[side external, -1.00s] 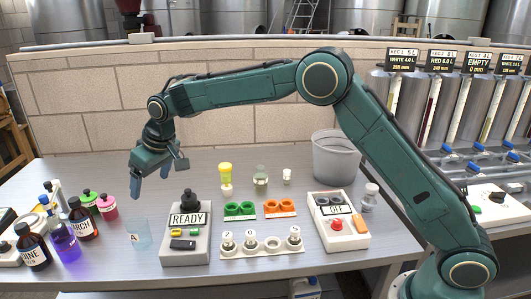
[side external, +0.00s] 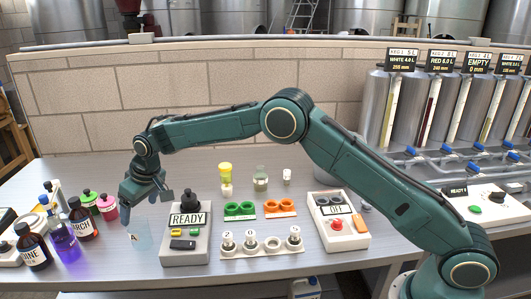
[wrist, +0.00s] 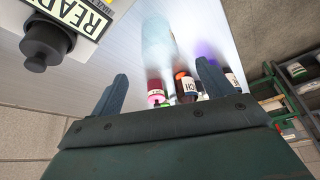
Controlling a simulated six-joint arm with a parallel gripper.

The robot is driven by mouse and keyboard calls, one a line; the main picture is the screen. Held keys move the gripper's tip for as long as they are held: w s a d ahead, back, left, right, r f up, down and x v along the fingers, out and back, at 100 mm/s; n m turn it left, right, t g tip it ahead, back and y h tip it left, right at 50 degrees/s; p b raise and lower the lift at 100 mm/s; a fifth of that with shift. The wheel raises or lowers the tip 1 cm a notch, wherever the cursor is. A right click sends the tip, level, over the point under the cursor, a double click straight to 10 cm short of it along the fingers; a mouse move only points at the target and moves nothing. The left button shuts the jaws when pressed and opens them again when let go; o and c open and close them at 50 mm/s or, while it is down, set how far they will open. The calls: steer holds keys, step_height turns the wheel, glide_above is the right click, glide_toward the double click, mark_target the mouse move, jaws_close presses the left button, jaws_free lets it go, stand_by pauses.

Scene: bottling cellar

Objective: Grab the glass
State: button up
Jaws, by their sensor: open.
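The glass (side external: 142,239) is a pale blue, see-through tumbler standing on the grey table, left of the READY box. My gripper (side external: 138,212) is low over it, with the fingers pointing down near its rim and hiding part of its top. In the wrist view the glass (wrist: 158,40) shows blurred and faint beyond the gap between my two open fingers (wrist: 162,76). The gap is empty. I cannot tell whether a finger touches the glass.
The READY box (side external: 186,238) with a black knob stands close on the right. Bottles, including a purple one (side external: 65,246) and a dark brown one (side external: 83,222), crowd the left. A pink-bodied bottle (side external: 106,208) stands behind. The table's front edge is near.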

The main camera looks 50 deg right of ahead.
mark_target(137, 227)
steer(key=shift+x, duration=1.95)
steer(key=shift+f, duration=0.1)
steer(key=shift+x, duration=2.5)
steer(key=c, duration=1.1)
